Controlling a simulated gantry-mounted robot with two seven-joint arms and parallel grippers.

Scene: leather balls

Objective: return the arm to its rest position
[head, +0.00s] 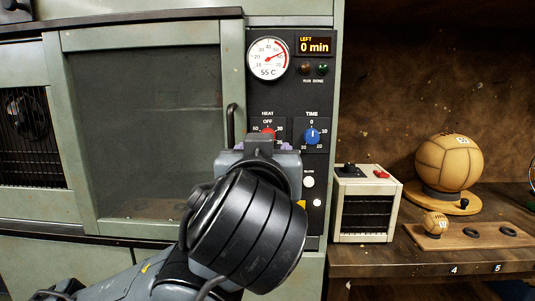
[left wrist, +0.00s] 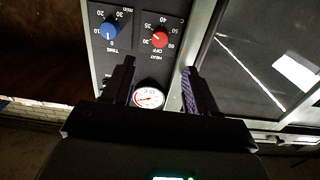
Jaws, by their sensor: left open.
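My left arm comes in from the lower left in the head view, and its gripper (head: 263,146) is in front of the control panel (head: 289,92). The gripper is open and empty, its two fingers apart in the left wrist view (left wrist: 158,66). The red HEAT knob (head: 268,132) is partly hidden behind the gripper; in the left wrist view the red knob (left wrist: 160,39) shows beyond the fingertips, apart from them. The blue TIME knob (head: 312,136) is right of the gripper, its mark at 0. My right gripper is in neither view.
A cabinet door (head: 145,120) with a dark window and handle (head: 232,125) is at left. A round gauge (head: 268,58) and a display (head: 315,46) reading 0 min top the panel. A small heater-like box (head: 364,205), a large leather ball (head: 448,163) and a small ball (head: 435,223) stand right.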

